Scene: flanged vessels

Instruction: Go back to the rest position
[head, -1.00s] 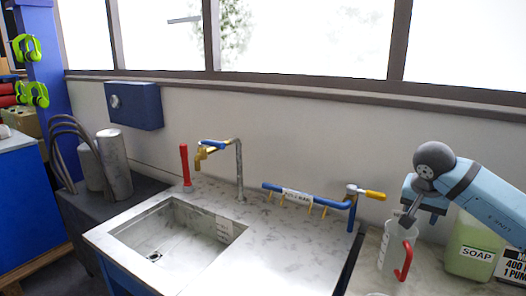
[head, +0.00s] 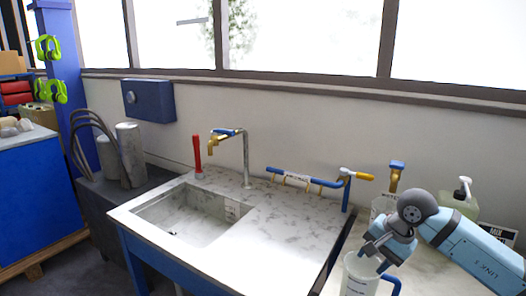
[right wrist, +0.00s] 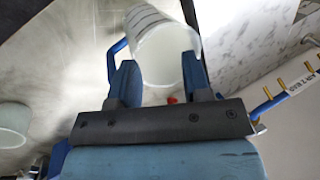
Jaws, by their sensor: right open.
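My right gripper (head: 378,256) hangs over the counter on the right, with its jaws open. Just below it in the head view stands a clear jug with a blue handle (head: 358,277), cut off by the bottom edge. In the right wrist view the two dark blue fingers (right wrist: 160,80) are apart, and the jug (right wrist: 165,45) shows between and beyond them. I cannot tell whether the fingers touch its wall. My left gripper is not in view.
The sink (head: 190,215) and a blue rail with valves (head: 300,179) lie to the left. The sink counter's top is mostly clear.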

